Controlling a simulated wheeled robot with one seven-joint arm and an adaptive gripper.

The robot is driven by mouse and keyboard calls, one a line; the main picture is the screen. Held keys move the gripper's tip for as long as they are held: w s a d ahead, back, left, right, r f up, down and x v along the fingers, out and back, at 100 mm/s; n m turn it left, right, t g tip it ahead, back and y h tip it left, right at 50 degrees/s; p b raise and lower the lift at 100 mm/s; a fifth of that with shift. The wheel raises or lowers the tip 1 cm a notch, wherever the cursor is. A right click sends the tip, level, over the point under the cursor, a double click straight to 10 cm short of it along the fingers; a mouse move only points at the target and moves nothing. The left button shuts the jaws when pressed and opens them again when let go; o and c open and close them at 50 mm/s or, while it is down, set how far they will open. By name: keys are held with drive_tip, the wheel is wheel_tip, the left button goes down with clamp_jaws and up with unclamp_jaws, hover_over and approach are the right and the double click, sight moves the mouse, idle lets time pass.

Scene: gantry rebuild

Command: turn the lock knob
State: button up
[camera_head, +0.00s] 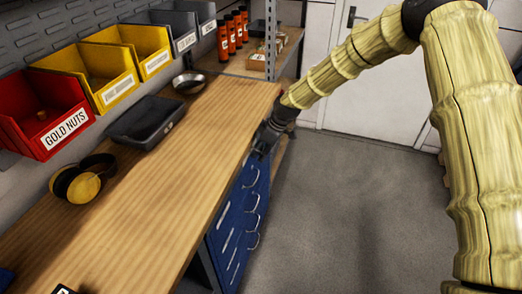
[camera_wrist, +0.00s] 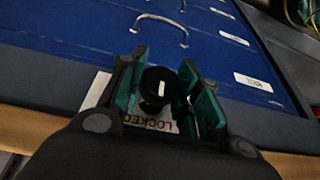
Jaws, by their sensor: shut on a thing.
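The lock knob (camera_wrist: 158,86) is round and black with a white mark on its face. In the wrist view it sits on the blue drawer cabinet (camera_wrist: 90,30), between the fingers of my gripper (camera_wrist: 163,88). The green finger pads stand on either side of it and my gripper is shut on it. A white label reading "LOCKED" (camera_wrist: 158,123) shows just beside the knob, partly covered by the fingers. In the head view my gripper (camera_head: 265,138) is at the cabinet's upper front, by the bench edge; the knob is hidden there.
Red, yellow and grey bins line the wall. Drawer handles (camera_head: 252,207) stick out from the blue front. The floor (camera_head: 340,220) on the right is clear.

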drive_tip(key=o, duration=0.7)
drive_tip(key=v, duration=1.2)
drive_tip(key=s+d+f+m+h, duration=0.1)
drive_tip(key=s+d+f+m, duration=0.25)
drive_tip(key=s+f, duration=0.9)
drive_tip(key=s+d+f+m, duration=0.35)
drive_tip(key=s+f, duration=0.65)
drive_tip(key=f, duration=0.5)
drive_tip(key=s+d+f+m+h, duration=0.1)
drive_tip(key=s+d+f+m, duration=0.1)
drive_tip(key=s, duration=0.7)
drive_tip(key=s+d+f+m+h, duration=0.1)
drive_tip(key=s+d+m, duration=0.2)
drive_tip(key=s, duration=0.6)
drive_tip(key=s+d+f+m+g+h, duration=0.1)
drive_tip(key=s+d+f+m, duration=0.1)
drive_tip(key=s+d, duration=0.4)
drive_tip(key=shift+s+d+f+m, duration=0.1)
drive_tip(key=shift+s+f+m, duration=0.1)
drive_tip(key=shift+s, duration=0.75)
drive_tip(key=shift+s+d+f+m, duration=0.1)
drive_tip(key=shift+s+f+m, duration=0.1)
drive_tip(key=shift+s, duration=0.8)
